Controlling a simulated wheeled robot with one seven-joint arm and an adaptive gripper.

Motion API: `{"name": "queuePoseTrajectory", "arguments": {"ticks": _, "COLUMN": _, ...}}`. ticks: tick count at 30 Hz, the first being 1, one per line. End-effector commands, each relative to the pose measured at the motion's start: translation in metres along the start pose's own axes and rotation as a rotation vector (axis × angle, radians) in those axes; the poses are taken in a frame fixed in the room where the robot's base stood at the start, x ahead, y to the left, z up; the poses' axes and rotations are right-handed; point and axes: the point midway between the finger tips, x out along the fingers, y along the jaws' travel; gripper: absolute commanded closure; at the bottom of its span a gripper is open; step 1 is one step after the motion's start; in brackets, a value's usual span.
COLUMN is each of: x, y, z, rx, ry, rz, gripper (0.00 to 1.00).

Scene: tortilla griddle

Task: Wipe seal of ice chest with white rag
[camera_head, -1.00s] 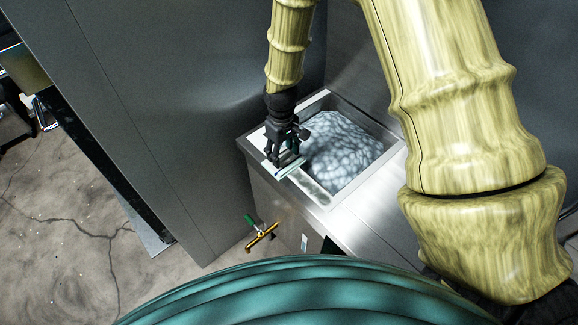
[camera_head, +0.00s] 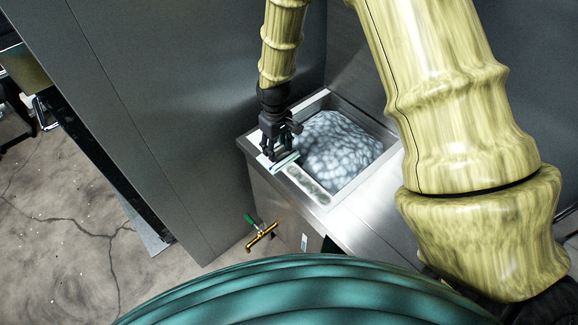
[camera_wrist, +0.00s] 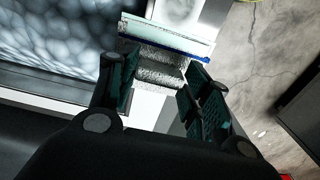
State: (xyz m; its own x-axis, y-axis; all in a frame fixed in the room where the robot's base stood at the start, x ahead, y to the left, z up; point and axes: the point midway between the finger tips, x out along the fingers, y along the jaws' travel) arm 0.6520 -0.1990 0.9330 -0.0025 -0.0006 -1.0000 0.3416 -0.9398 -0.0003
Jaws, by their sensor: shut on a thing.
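The ice chest (camera_head: 259,173) is a steel box with an open top, full of pale ice (camera_head: 342,146). Its rim carries a light seal, with a dirty grey-green patch (camera_head: 309,184) along the near edge. My gripper (camera_head: 281,158) is over the chest's left corner, pointing down at the rim. In the wrist view the rag (camera_wrist: 168,38) lies between and beyond the fingers, at the rim beside the ice (camera_wrist: 52,40). Whether the rag presses on the seal is hard to tell.
A brass tap with a green handle (camera_head: 262,236) sticks out from the chest's front. A tall steel panel (camera_head: 170,110) stands close on the left. A steel counter (camera_head: 372,215) adjoins the chest at the right. The cracked floor (camera_head: 75,210) is open at far left.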

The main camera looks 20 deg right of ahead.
Motion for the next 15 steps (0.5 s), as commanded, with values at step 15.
{"name": "queuePoseTrajectory", "arguments": {"ticks": 15, "x": 0.001, "y": 0.000, "z": -0.024, "rx": 0.001, "ry": 0.001, "rz": 0.000, "gripper": 0.78}}
